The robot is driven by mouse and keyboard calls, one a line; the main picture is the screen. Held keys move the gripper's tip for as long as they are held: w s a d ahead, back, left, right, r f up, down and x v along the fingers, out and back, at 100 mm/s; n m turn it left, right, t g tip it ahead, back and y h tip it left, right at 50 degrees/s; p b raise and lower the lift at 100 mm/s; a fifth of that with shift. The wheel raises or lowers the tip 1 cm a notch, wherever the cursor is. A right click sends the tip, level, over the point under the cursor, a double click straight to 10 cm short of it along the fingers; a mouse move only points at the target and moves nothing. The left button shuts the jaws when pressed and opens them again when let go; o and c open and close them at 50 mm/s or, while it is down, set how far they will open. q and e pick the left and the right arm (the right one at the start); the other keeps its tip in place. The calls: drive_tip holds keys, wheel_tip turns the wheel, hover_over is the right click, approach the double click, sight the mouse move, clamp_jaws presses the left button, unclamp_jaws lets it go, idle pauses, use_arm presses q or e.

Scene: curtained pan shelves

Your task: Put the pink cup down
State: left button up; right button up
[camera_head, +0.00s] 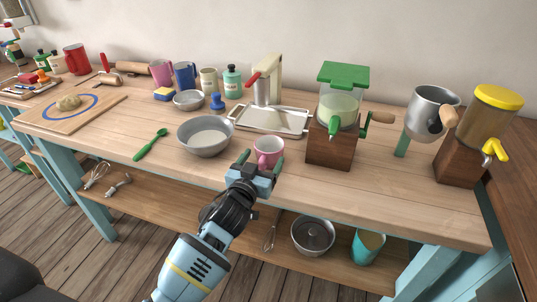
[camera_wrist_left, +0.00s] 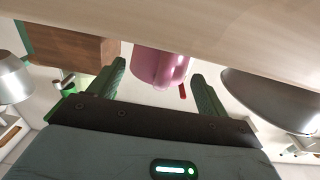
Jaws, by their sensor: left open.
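The pink cup (camera_head: 268,148) stands upright on the wooden table (camera_head: 330,184) near its front edge. My left gripper (camera_head: 261,163) is open just in front of it, with its green fingers to either side of the cup's near side. In the left wrist view, which looks upside down, the pink cup (camera_wrist_left: 160,66) shows between and beyond the two spread fingertips of the left gripper (camera_wrist_left: 162,82). I cannot tell whether a finger touches the cup. My right gripper is not in view.
A grey bowl (camera_head: 205,137) stands left of the cup, and a wooden-based juicer with a green lid (camera_head: 343,75) stands to the right. A metal tray (camera_head: 270,121) lies behind. A green spoon (camera_head: 150,144) lies farther left. The table's front strip right of the cup is clear.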

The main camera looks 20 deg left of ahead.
use_arm(q)
drive_tip(key=shift+w, duration=0.5)
drive_tip(key=shift+c, duration=0.5)
clamp_jaws()
